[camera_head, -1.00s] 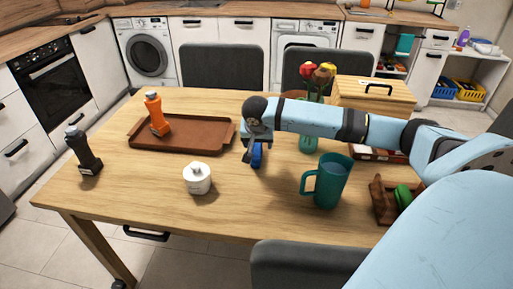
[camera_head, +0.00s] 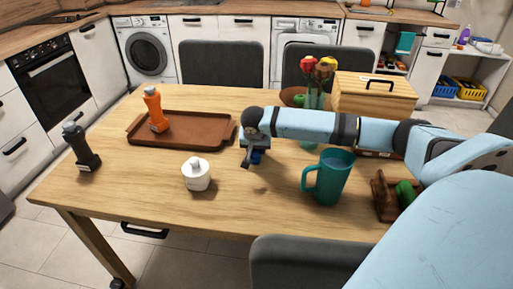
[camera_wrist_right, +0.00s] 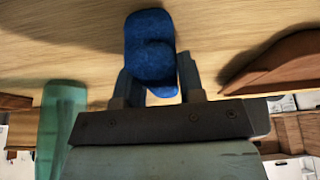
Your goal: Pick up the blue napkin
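The blue napkin (camera_wrist_right: 150,45) is a bunched, rounded bundle between the two fingers of my right gripper (camera_wrist_right: 158,85) in the right wrist view. The fingers press against its sides, and it sticks out past the fingertips. In the head view my right gripper (camera_head: 252,158) is over the middle of the table, right of the brown tray, and only a small part of the napkin shows beside the fingers. A shadow lies on the table near it. My left gripper is not in view.
On the wooden table (camera_head: 130,200) are the brown tray (camera_head: 190,133) with an orange bottle (camera_head: 155,110), a dark grinder (camera_head: 80,148), a white jar (camera_head: 196,175), a teal mug (camera_head: 330,178), a flower vase (camera_head: 312,103) and a wooden bread box (camera_head: 372,97). The front middle is clear.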

